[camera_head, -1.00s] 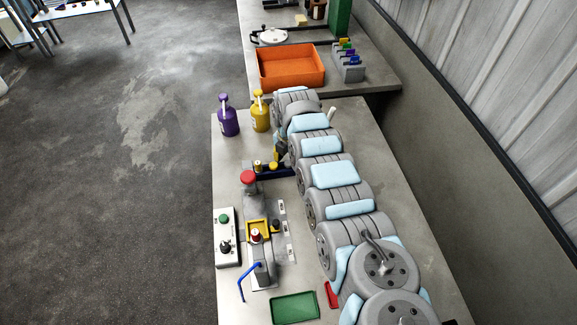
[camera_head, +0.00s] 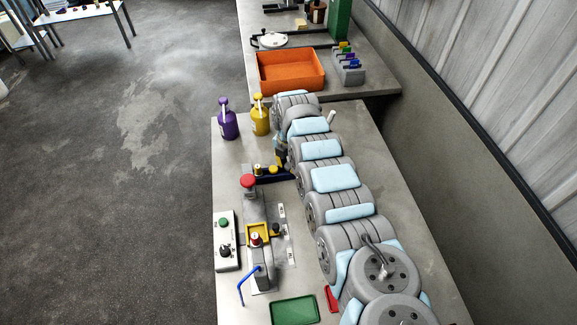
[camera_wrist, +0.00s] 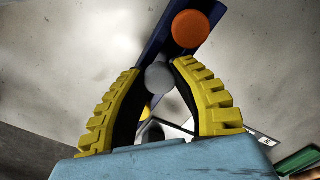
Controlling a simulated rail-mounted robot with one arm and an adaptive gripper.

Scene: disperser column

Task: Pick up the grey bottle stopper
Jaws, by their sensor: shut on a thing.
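The grey bottle stopper (camera_wrist: 159,77) shows in the wrist view as a round grey knob between the tips of my gripper (camera_wrist: 160,70). The two yellow, ribbed fingers are closed on it from both sides. An orange stopper (camera_wrist: 191,29) stands just beyond it on a dark blue rack (camera_wrist: 150,45). I cannot tell whether the grey stopper still touches the rack.
A purple bottle (camera_head: 228,124) and a yellow bottle (camera_head: 260,120) stand behind the rack. A red-topped device (camera_head: 248,182), a control box (camera_head: 226,240) and a green tray (camera_head: 295,311) are nearer. An orange bin (camera_head: 291,70) sits on the far table.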

